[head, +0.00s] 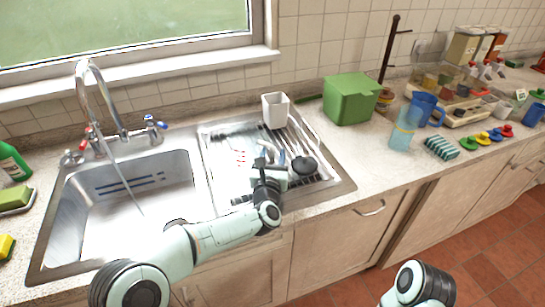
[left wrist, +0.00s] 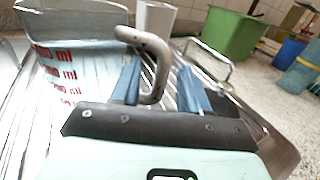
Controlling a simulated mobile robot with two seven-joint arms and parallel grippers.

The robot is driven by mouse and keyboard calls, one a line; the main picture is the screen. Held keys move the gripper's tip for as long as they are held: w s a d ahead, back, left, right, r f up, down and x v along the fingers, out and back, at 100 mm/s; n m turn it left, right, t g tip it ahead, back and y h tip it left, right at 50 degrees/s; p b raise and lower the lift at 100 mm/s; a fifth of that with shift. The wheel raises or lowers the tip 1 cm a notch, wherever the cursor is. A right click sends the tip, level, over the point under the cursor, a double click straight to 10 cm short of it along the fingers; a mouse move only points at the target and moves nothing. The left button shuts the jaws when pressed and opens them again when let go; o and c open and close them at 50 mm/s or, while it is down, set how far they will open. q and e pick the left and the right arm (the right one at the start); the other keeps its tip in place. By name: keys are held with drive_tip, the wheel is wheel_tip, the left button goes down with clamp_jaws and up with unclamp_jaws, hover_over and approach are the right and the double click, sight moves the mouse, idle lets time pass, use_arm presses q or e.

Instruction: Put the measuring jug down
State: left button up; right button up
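The measuring jug (head: 238,157) is clear with red markings and stands on the steel draining board (head: 335,187). In the left wrist view the jug (left wrist: 60,75) fills the upper left, and its grey curved handle (left wrist: 158,58) reaches between my fingers. My left gripper (head: 272,155) is at the jug's right side in the head view. In the left wrist view its two blue fingers (left wrist: 162,88) stand apart, on either side of the handle, with a gap showing at the right finger. My right gripper is out of view; only part of that arm shows.
A white cup (head: 275,111) stands behind the jug, and a dark round object (head: 305,166) lies to its right. The sink (head: 120,205) with running tap is on the left. A green bin (head: 350,102) and a blue glass (head: 403,130) stand on the counter to the right.

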use_arm(q)
drive_tip(key=shift+r, duration=0.15)
drive_tip(key=shift+s+r+p, duration=0.1)
drive_tip(key=shift+s+p, duration=0.05)
drive_tip(key=shift+p, duration=0.15)
drive_tip(key=s, duration=0.4)
drive_tip(key=s+a+b, duration=0.1)
drive_tip(key=s, duration=0.2)
drive_tip(key=s+b, duration=0.1)
drive_tip(key=s, duration=0.3)
drive_tip(key=shift+s+a, duration=0.3)
drive_tip(key=shift+a, duration=0.1)
